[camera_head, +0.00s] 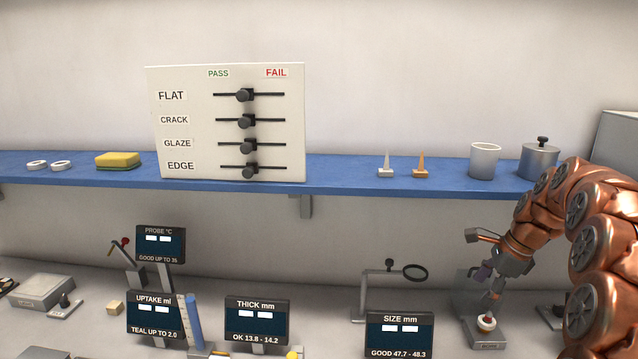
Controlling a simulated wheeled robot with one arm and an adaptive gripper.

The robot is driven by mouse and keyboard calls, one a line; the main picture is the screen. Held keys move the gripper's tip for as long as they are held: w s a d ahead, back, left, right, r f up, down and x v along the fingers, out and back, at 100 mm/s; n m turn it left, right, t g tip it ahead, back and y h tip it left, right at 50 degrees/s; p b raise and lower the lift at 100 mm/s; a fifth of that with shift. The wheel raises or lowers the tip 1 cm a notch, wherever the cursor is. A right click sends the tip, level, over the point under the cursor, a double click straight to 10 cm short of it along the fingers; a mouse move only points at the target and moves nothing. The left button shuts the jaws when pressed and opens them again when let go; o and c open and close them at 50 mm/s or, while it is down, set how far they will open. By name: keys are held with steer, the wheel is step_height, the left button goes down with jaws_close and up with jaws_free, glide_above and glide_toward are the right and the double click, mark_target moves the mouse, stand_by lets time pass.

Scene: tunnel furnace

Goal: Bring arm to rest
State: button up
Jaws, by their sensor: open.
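My copper-coloured arm comes in from the right edge and bends down to the lower right. My gripper (491,300) points down there, small in the picture, and counts as open. Its fingertips are just above a small white round piece with a reddish spot (486,322), which sits on a grey block-like device (486,336). I cannot tell whether the fingers touch the piece.
A blue shelf (345,174) carries a PASS/FAIL slider board (200,120), a sponge (118,160), two cones, a cup (484,160) and a lidded pot (539,160). Below stand THICK (258,320) and SIZE (400,335) displays and a ring stand (390,280), left of my gripper.

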steer(key=s+a+r+n+g+h, duration=0.1)
steer(key=s+a+n+g, duration=0.1)
steer(key=s+a+n, duration=1.15)
steer(key=s+a+f+n, duration=0.1)
steer(key=s+n, duration=0.1)
steer(key=s, duration=0.6)
steer(key=s+a+f+n+g+h, duration=0.1)
steer(key=s+a+f+n, duration=0.1)
steer(key=s, duration=0.7)
steer(key=s+a+f+n+g+h, duration=0.1)
steer(key=s+n, duration=0.3)
steer(key=s, duration=0.4)
steer(key=shift+s+a+f, duration=0.4)
steer(key=shift+a+f, duration=0.2)
steer(key=shift+f, duration=0.1)
